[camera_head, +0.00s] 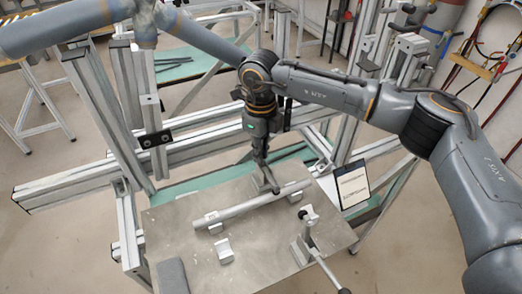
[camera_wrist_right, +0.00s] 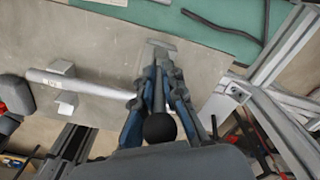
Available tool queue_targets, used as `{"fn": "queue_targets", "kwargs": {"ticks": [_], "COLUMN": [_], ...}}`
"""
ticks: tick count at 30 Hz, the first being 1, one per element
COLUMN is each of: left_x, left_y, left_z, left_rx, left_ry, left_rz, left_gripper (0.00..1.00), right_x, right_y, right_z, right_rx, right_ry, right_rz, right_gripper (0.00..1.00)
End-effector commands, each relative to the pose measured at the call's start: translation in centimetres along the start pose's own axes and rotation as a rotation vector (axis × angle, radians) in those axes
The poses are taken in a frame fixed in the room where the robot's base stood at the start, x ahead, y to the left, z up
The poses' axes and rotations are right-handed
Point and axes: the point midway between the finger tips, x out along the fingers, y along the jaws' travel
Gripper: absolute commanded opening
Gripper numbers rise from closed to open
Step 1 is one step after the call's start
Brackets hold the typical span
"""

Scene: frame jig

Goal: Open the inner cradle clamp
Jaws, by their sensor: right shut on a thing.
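A grey tube (camera_head: 250,206) lies slanted across small cradle blocks on a metal plate (camera_head: 185,240). The inner cradle clamp (camera_head: 270,184) stands at the tube's far side, largely covered by my right gripper (camera_head: 262,165). In the right wrist view, my right gripper (camera_wrist_right: 160,85) is shut around the clamp's thin lever (camera_wrist_right: 158,96), with its black ball knob (camera_wrist_right: 160,128) nearer the camera. The tube (camera_wrist_right: 95,87) runs in from the left there. A second clamp (camera_head: 308,222) stands at the tube's near side. The left arm crosses the top left; its gripper is not visible.
A loose metal block (camera_head: 225,251) and a dark grey pad (camera_head: 172,276) lie on the plate. A sign (camera_head: 353,185) stands at its right edge. Aluminium frame beams (camera_head: 190,150) rise behind and left. A lever with a black knob (camera_head: 343,291) sticks out near the front.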

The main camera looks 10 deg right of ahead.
Motion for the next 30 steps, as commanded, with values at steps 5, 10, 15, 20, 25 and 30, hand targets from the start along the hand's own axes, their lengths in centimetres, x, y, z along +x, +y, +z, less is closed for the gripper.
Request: {"fn": "queue_targets", "kwargs": {"ticks": [5,10,15,20,25,30], "left_x": [0.39,0.77,0.97,0.99,0.97,0.97], "left_y": [0.00,0.01,0.02,0.03,0.03,0.04], "left_z": [0.05,0.07,0.07,0.05,0.02,0.00], "left_rx": [0.000,0.000,0.000,0.001,0.001,0.001], "left_ry": [0.000,0.000,0.000,0.001,0.001,0.002], "left_rz": [0.000,0.000,0.000,0.000,0.000,0.000], "left_gripper": [0.40,0.40,0.40,0.40,0.40,0.40], "right_x": [0.12,0.21,0.17,0.10,0.08,0.08], "right_y": [-0.29,-0.55,-0.68,-0.67,-0.67,-0.68], "right_z": [0.45,0.80,0.96,0.99,0.98,0.98], "right_rx": [0.003,0.003,0.002,0.001,0.000,0.000], "right_ry": [0.065,0.139,0.185,0.198,0.197,0.197], "right_rz": [0.040,0.089,0.121,0.132,0.132,0.132], "right_gripper": [0.00,0.00,0.00,0.00,0.00,0.26]}}
